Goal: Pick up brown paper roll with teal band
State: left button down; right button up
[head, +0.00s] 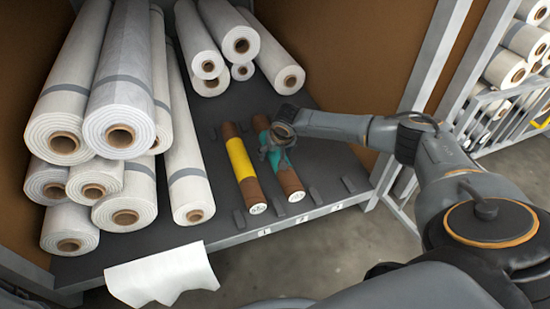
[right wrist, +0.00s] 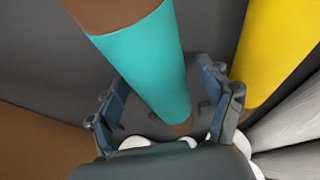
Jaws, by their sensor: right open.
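The brown paper roll with a teal band (head: 290,183) lies on the dark shelf, lengthwise toward the front edge. My right gripper (head: 275,150) is over its teal middle in the head view and hides part of the band. In the right wrist view the teal band (right wrist: 140,65) runs between the two spread fingers of the gripper (right wrist: 163,85). The fingers are open, one on each side of the roll. I cannot tell whether either finger touches it. My left gripper is not in view.
A brown roll with a yellow band (head: 240,160) lies close on the left, also in the right wrist view (right wrist: 275,50). Large white rolls (head: 122,100) are stacked at left and back. Small dark stops (head: 348,184) stand along the shelf. A loose white sheet (head: 160,275) hangs in front.

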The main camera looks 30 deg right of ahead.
jog(key=shift+r, duration=0.1)
jog(key=c, duration=1.6)
